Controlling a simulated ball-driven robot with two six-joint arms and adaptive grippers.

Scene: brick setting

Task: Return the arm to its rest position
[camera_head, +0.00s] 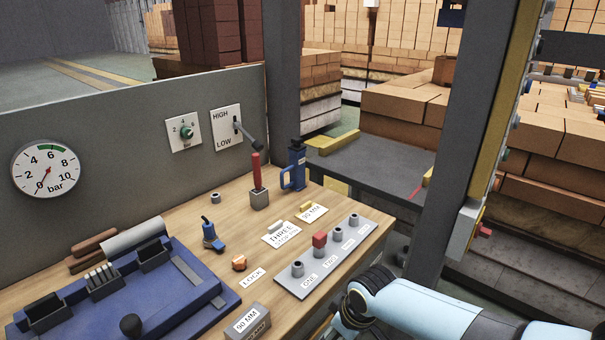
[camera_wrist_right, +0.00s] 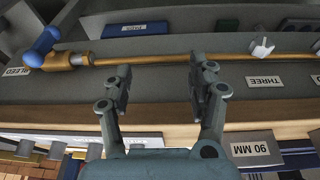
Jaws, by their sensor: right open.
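My right arm (camera_head: 425,305), light blue with dark joints, comes in at the lower right of the head view, beside the right end of the wooden bench. Its gripper lies outside that view. In the right wrist view my right gripper (camera_wrist_right: 163,80) is open, with its two dark fingers apart and nothing between them. The fingers show in front of a grey surface with a brass-coloured pipe (camera_wrist_right: 165,57) beyond them. I cannot tell how far the fingertips are from it. My left arm and gripper are in neither view.
The wooden bench (camera_head: 245,230) bears a blue tray (camera_head: 190,315), a peg plate (camera_head: 337,262), a red-handled lever (camera_head: 256,170) and a blue bottle-shaped tool (camera_head: 297,165). A grey post (camera_head: 462,140) stands right of the bench. The wrist view shows a blue-handled valve (camera_wrist_right: 42,48) and a 90 MM block (camera_wrist_right: 252,148).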

